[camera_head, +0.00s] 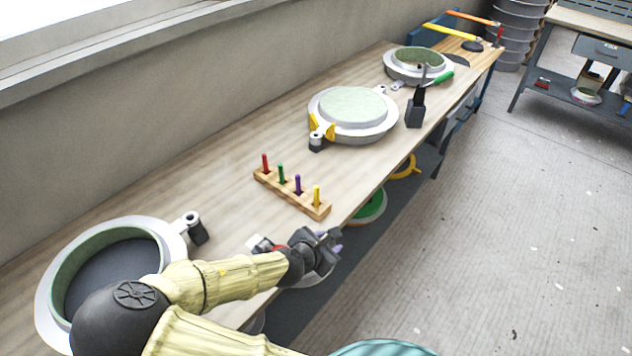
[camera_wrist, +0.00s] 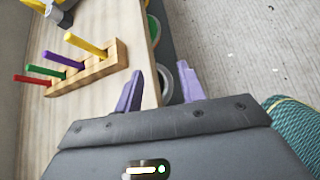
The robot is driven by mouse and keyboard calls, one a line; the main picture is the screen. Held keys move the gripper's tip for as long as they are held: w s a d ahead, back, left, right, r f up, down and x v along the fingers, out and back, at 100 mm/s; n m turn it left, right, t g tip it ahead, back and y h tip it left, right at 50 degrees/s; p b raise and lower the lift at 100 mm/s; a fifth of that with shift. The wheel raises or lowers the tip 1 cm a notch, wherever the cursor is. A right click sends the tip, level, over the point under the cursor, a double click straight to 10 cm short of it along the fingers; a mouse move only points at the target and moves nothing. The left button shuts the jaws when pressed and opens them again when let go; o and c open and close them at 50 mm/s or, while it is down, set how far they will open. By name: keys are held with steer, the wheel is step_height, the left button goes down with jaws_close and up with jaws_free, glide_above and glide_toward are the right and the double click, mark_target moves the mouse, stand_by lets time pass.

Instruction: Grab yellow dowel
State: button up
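The yellow dowel (camera_head: 317,195) stands upright in the end hole of a wooden rack (camera_head: 290,197), nearest the bench's front edge. The rack also holds a red, a green and a purple dowel. In the wrist view the yellow dowel (camera_wrist: 86,46) is at the upper left, in the rack (camera_wrist: 120,52). My gripper (camera_wrist: 160,88) has two purple fingers spread apart with nothing between them. It is open and apart from the dowel, over the bench's front edge. In the head view my gripper (camera_head: 336,243) is just below and right of the rack, its fingers partly hidden.
On the wooden bench (camera_head: 240,190), a round mould (camera_head: 100,240) lies at lower left, and others (camera_head: 352,112) stand farther back. A black holder (camera_head: 415,112) stands near the front edge. A lower shelf holds coloured rings (camera_head: 372,207). Bare bench surrounds the rack.

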mark_target(316, 196)
steer(key=a+r+n+t+y, duration=0.1)
steer(key=a+r+n+t, duration=0.3)
steer(key=a+r+n, duration=0.2)
steer(key=shift+w+a+y+p, duration=0.3)
steer(key=shift+w+a, duration=0.15)
steer(key=shift+a, duration=0.3)
steer(key=p+x, duration=0.1)
steer(key=x, duration=1.1)
steer(key=shift+w, duration=0.1)
steer(key=shift+p+x, duration=0.85)
steer(key=shift+x, duration=1.8)
jaws_close()
